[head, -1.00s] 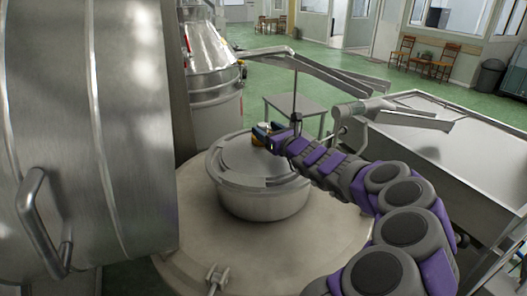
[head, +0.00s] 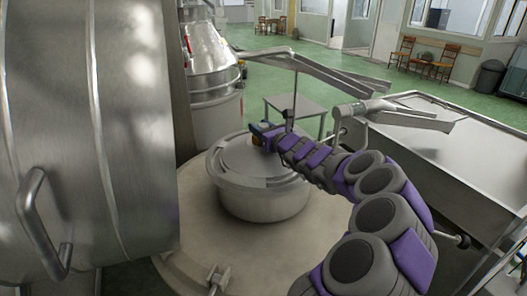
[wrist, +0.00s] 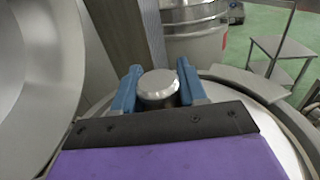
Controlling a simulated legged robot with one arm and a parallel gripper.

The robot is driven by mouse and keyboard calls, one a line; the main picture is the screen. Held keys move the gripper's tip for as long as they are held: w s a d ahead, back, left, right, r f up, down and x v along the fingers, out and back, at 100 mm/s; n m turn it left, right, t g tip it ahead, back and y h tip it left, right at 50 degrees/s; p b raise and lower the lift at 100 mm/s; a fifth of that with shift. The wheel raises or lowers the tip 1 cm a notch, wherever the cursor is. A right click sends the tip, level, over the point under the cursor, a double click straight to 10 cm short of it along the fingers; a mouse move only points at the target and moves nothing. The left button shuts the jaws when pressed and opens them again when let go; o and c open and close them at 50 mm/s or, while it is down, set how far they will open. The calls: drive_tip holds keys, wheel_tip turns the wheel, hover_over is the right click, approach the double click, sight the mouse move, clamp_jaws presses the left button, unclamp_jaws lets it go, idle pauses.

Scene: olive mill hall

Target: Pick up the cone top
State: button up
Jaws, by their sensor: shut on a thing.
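The cone top (wrist: 158,86) looks like a short, round piece of grey metal with a smooth top. In the wrist view it sits between the two blue fingers of my gripper (wrist: 157,73), one on each side. My gripper is shut on it. In the head view my gripper (head: 259,132) is over the far part of a round metal lid (head: 232,163), and it mostly hides the cone top. I cannot tell whether the cone top touches the lid.
The lid covers a round metal vessel (head: 262,207) on a wide pale base (head: 190,240). A large steel drum with a handle (head: 45,225) stands close on the left. A metal trough (head: 440,150) is at the right, and a small table (head: 297,104) stands behind.

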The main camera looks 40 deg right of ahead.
clamp_jaws()
idle(0.8)
